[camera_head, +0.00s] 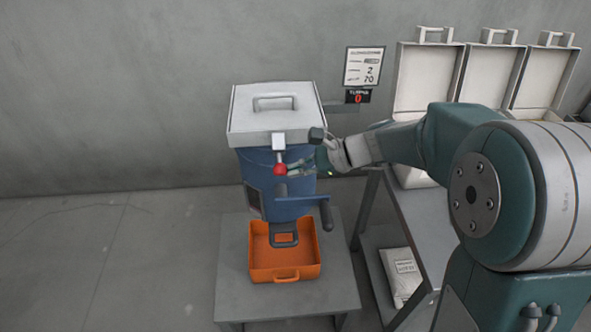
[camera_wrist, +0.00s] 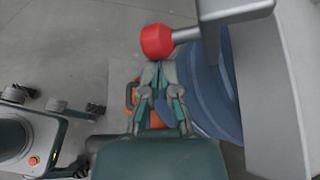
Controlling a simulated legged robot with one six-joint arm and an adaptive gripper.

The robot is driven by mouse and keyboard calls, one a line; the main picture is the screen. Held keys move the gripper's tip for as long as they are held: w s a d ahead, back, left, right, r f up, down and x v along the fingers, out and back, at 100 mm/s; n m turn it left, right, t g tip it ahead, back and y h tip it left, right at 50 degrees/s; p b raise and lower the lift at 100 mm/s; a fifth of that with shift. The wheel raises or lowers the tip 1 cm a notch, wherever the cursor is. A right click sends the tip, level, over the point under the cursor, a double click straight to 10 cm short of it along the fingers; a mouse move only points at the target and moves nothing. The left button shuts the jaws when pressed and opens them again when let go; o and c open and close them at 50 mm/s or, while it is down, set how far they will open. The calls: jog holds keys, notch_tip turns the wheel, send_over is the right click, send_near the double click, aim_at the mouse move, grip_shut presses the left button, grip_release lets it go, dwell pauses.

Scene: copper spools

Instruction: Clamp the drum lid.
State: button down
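A blue drum (camera_head: 262,180) stands on a grey stand, and it also shows at the right in the wrist view (camera_wrist: 212,95). Its white lid (camera_head: 245,115), with a grey handle on top, lies flat over it. A metal clamp lever (camera_head: 279,143) hangs at the lid's front edge and ends in a red knob (camera_head: 280,169). In the wrist view the knob (camera_wrist: 157,41) lies just beyond my fingertips. My gripper (camera_wrist: 158,72) has its fingers together with nothing seen between them. In the head view my gripper (camera_head: 297,168) is right beside the knob; contact is unclear.
An orange tray (camera_head: 286,275) sits below the drum on the stand (camera_head: 232,290). A crank handle (camera_head: 326,213) sticks out at the drum's right. A side table (camera_head: 425,215) with open white cases (camera_head: 425,80) is on the right. A sign (camera_head: 363,67) hangs behind. The left floor is clear.

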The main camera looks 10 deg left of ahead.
jog(key=shift+r+m+g+h, duration=0.3)
jog(key=shift+r+m+g, duration=0.45)
jog(key=shift+m+g, duration=0.15)
dwell(0.3)
jog(key=shift+w+a+r, duration=0.1)
jog(key=shift+w+r, duration=0.05)
jog(key=shift+r, duration=0.4)
dwell(0.7)
jog(key=shift+r, duration=0.7)
jog(key=shift+f, duration=0.15)
send_near(281, 163)
jog(key=w+d+f, duration=0.1)
jog(key=w+d, duration=0.1)
jog(key=d, duration=0.3)
jog(key=shift+d, duration=0.5)
